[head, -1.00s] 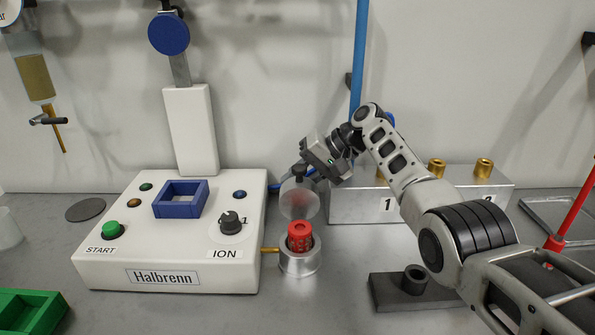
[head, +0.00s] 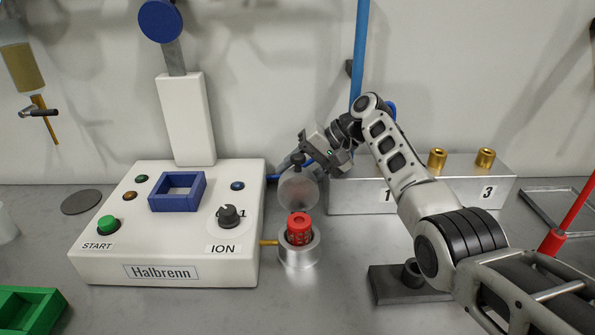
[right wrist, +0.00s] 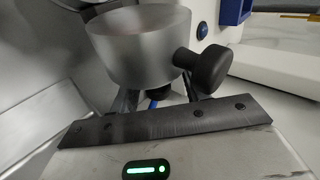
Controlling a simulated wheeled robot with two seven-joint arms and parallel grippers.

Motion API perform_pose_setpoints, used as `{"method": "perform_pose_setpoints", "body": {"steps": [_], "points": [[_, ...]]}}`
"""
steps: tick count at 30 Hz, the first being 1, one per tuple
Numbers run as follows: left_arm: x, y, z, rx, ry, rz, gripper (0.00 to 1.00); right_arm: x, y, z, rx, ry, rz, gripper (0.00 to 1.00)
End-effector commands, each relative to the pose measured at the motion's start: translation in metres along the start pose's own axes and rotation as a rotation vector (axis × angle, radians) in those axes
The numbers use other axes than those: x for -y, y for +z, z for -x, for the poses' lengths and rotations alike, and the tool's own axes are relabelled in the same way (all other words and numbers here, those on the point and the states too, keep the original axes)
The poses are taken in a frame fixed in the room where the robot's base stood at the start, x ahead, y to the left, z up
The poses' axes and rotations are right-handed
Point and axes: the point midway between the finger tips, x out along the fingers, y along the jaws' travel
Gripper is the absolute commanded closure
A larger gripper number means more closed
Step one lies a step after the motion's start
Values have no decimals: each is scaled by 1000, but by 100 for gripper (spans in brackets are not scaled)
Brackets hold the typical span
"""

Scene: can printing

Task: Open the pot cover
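The pot is a silver metal cup (head: 299,252) on the bench, with a red slotted insert (head: 299,228) showing in its open top. Its cover (head: 297,190), a frosted see-through disc with a dark knob (head: 297,159) at the top, stands raised behind the pot's mouth. My right gripper (head: 308,160) is at the cover's upper right, close to the knob. In the right wrist view a grey translucent cup shape (right wrist: 140,50), apparently the cover, and a dark knob (right wrist: 205,68) lie just beyond the fingers, which stand apart. Contact is unclear. My left gripper is out of view.
A white Halbrenn box (head: 120,245) with buttons, a dial and a blue frame (head: 178,190) stands left of the pot. A metal block (head: 350,197) with brass pegs is behind my right arm. A dark stand (head: 400,290) and green tray (head: 30,312) flank the front.

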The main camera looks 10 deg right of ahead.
Motion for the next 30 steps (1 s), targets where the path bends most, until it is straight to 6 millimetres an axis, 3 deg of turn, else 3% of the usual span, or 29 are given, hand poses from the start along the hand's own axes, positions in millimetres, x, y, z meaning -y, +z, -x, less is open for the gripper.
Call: {"method": "perform_pose_setpoints", "body": {"steps": [7, 12, 23, 30], "points": [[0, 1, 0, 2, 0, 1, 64, 5, -1, 4, -4, -1, 3, 53], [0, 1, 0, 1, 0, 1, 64, 24, -3, 24, -5, -2, 6, 53], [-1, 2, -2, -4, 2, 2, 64, 62, 39, 60, -5, -4, 8, 53], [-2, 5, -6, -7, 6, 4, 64, 80, 80, 77, -3, -3, 5, 53]]}}
